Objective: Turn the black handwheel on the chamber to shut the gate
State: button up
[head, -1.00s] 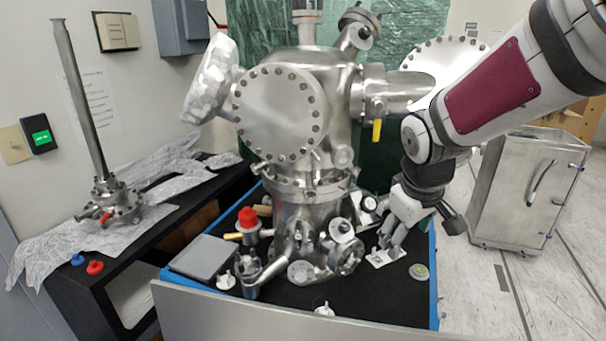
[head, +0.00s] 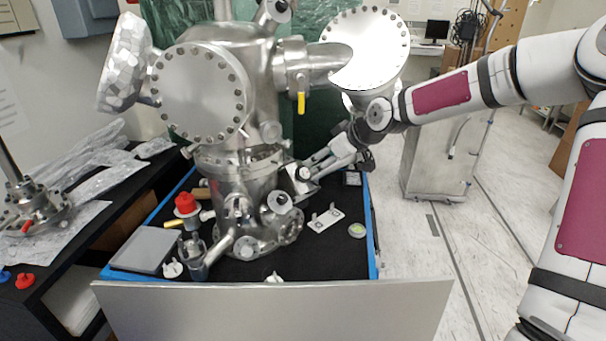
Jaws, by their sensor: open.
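The steel vacuum chamber (head: 236,160) stands on a black-topped cart in the head view. A small dark round part with a pale face, which looks like the handwheel (head: 303,173), sits on the right side of its lower body. My gripper (head: 306,182) reaches in from the upper right and its fingers are at this part, partly covering it. The jaws are open. I cannot tell whether the fingers touch the wheel. The gate is not visible.
A white bracket plate (head: 326,220) and a small green-topped disc (head: 357,230) lie on the cart right of the chamber. A red-capped fitting (head: 187,205) and a grey flat box (head: 146,249) are at left. A large flange (head: 365,48) overhangs my wrist.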

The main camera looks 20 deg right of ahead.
aim_at(304, 172)
jog(key=b+x, duration=0.1)
jog(key=x, duration=1.1)
jog(key=shift+b, duration=0.4)
jog(key=shift+c, duration=0.5)
jog(key=c, duration=1.1)
